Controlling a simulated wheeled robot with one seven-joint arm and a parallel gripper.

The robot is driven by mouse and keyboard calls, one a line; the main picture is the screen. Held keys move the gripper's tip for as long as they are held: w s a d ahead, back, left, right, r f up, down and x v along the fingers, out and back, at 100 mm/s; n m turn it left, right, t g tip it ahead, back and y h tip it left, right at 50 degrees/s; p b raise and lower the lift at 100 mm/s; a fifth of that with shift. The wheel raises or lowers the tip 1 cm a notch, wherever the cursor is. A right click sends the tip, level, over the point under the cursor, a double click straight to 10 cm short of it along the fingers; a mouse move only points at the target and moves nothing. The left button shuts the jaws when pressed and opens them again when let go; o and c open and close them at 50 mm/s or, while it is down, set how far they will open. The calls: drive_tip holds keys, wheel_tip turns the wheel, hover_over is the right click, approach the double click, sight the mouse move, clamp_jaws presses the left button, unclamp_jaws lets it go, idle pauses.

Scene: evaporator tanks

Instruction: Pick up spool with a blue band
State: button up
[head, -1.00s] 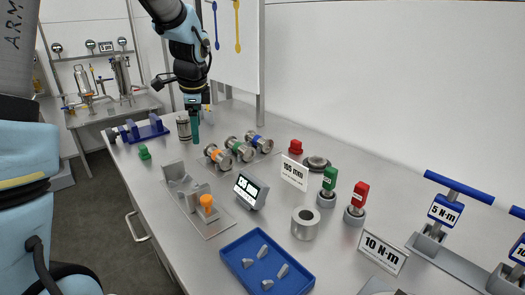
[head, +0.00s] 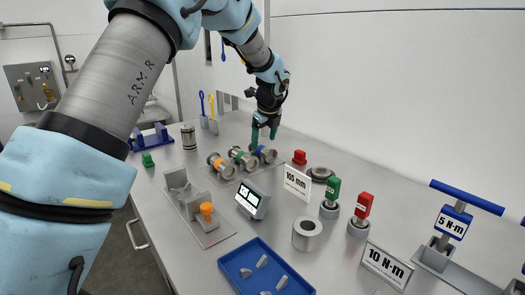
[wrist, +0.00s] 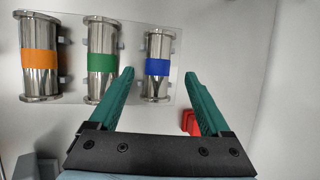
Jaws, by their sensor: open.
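The spool with a blue band (wrist: 158,67) is a shiny metal cylinder with flanged ends, lying on a clear plate at the right end of a row of three. In the head view the blue-banded spool (head: 264,153) is at the back right of the row. My gripper (wrist: 165,75) is open, its green fingers on either side of the blue-banded spool in the wrist view, nothing between them held. In the head view my gripper (head: 264,133) is just above that spool. The green-banded spool (wrist: 101,60) and orange-banded spool (wrist: 41,57) lie to its left.
A digital display (head: 252,198), a 105 mm sign (head: 297,183) and a blue tray (head: 238,268) are nearer. A metal canister (head: 188,137) stands at the back left.

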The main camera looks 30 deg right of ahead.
sight(261, 147)
drive_tip(key=x, duration=0.2)
drive_tip(key=p+x, duration=0.1)
drive_tip(key=x, duration=0.1)
drive_tip(key=shift+w+a+f, duration=0.2)
clamp_jaws()
idle(0.4)
